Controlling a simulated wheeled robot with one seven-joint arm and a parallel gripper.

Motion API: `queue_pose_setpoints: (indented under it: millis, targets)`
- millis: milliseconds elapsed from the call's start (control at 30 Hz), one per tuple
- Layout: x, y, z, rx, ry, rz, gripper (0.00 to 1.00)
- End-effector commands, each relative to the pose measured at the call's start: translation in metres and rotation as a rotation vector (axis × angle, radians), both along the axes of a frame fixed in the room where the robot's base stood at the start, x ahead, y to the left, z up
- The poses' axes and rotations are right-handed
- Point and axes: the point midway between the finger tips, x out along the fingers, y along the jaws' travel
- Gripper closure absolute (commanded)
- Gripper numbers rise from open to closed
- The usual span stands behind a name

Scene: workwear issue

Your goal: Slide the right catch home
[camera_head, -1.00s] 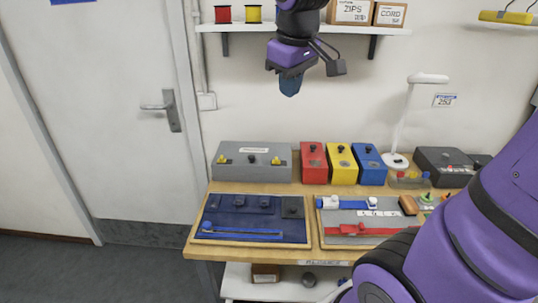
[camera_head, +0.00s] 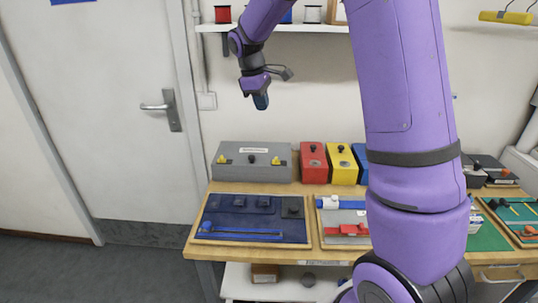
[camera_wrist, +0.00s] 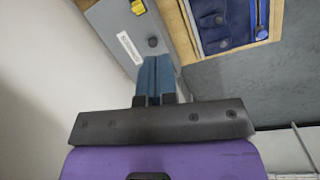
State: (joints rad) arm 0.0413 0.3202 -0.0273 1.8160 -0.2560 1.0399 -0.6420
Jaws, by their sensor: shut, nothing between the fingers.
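A grey box (camera_head: 230,174) stands at the back left of the bench. Its sloped face has a yellow catch at the left (camera_head: 221,159), a black knob (camera_head: 251,159) in the middle and the right yellow catch (camera_head: 276,161). My gripper (camera_head: 261,102) is shut and empty, in the air well above the box. In the wrist view its blue fingers (camera_wrist: 156,76) are together and cover part of the box (camera_wrist: 108,14). The black knob (camera_wrist: 152,42) and a yellow catch (camera_wrist: 138,7), apparently the right one, show beyond them. The left catch is not visible there.
Red (camera_head: 313,172) and yellow (camera_head: 342,173) boxes stand right of the grey box; a blue one is mostly behind my arm. A blue board (camera_head: 222,221) lies in front. A wall shelf (camera_head: 300,28) is behind my arm. Air between gripper and box is clear.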

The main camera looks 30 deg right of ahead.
Motion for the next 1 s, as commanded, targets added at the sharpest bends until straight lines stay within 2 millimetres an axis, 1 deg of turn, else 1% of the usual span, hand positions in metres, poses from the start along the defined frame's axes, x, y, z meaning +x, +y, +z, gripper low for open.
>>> queue_pose_setpoints:
  millis: [33,167,300,500,600,700,800,1000]
  targets:
    - [0.01,-0.003,-0.012,-0.005,0.023,0.016,1.0]
    - [0.032,-0.01,-0.04,-0.021,0.074,0.07,1.0]
    - [0.054,-0.018,-0.071,-0.034,0.129,0.126,1.0]
    - [0.077,-0.029,-0.114,-0.048,0.199,0.195,1.0]
    - [0.084,-0.032,-0.129,-0.052,0.223,0.219,1.0]
    - [0.088,-0.035,-0.138,-0.056,0.238,0.237,1.0]
    - [0.09,-0.036,-0.143,-0.057,0.245,0.244,1.0]
    - [0.091,-0.036,-0.144,-0.057,0.247,0.247,1.0]
